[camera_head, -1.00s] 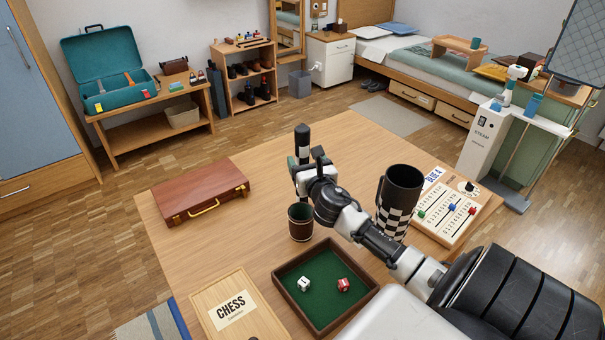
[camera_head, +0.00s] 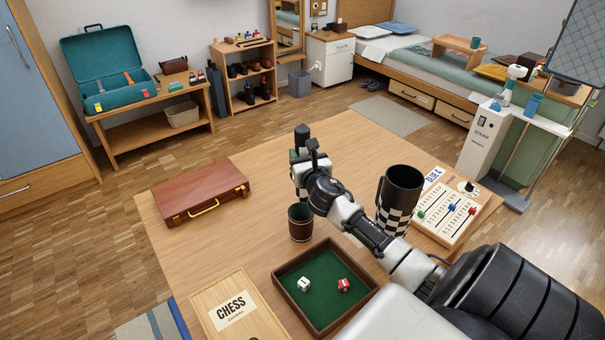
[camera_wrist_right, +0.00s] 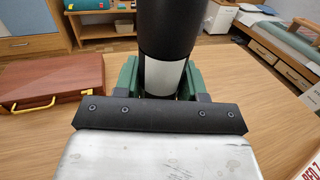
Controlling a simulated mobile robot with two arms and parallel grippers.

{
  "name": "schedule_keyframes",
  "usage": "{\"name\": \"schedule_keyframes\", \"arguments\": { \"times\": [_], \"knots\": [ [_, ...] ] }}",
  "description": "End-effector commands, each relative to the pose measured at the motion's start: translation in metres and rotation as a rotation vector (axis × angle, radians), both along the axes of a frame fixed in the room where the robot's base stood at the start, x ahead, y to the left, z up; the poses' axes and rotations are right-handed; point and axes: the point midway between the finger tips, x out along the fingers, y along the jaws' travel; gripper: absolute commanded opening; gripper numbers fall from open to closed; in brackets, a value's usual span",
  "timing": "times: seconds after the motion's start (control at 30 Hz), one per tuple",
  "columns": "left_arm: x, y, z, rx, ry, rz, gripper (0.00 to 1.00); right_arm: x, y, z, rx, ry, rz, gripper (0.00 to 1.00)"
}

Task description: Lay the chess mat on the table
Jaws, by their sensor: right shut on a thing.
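A dark cylinder with a white band, apparently the rolled chess mat (camera_head: 302,134), stands upright in my right gripper (camera_head: 301,160). In the right wrist view the roll (camera_wrist_right: 168,40) sits between the green fingers of the right gripper (camera_wrist_right: 163,80), which is shut on it. Its lower end is hidden by the gripper and wrist, so I cannot tell whether it touches the table (camera_head: 262,175). An open black tube with a checkered lower part (camera_head: 399,200) stands to the right, behind my forearm. My left gripper is not in view.
A brown dice cup (camera_head: 301,222) stands close in front of the gripper. A green dice tray (camera_head: 322,300), a chess box (camera_head: 238,305), a red-brown case (camera_head: 200,193) and a score board (camera_head: 447,210) also lie on the table. The table's back middle is clear.

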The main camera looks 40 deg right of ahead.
Motion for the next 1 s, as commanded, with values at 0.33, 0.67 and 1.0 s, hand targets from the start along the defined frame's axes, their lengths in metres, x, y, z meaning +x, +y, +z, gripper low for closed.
{"name": "schedule_keyframes", "arguments": {
  "times": [0.33, 0.67, 1.0],
  "knots": [
    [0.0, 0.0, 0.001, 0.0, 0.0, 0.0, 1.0, 0.0, 0.0, 0.004, -0.002, -0.002, 0.0, 0.0],
    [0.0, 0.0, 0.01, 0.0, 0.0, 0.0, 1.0, 0.0, 0.0, 0.045, -0.008, -0.006, 0.003, 0.0],
    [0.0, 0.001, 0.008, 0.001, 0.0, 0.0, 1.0, -0.053, -0.046, 0.083, -0.009, 0.003, 0.001, 0.0]
  ]
}}
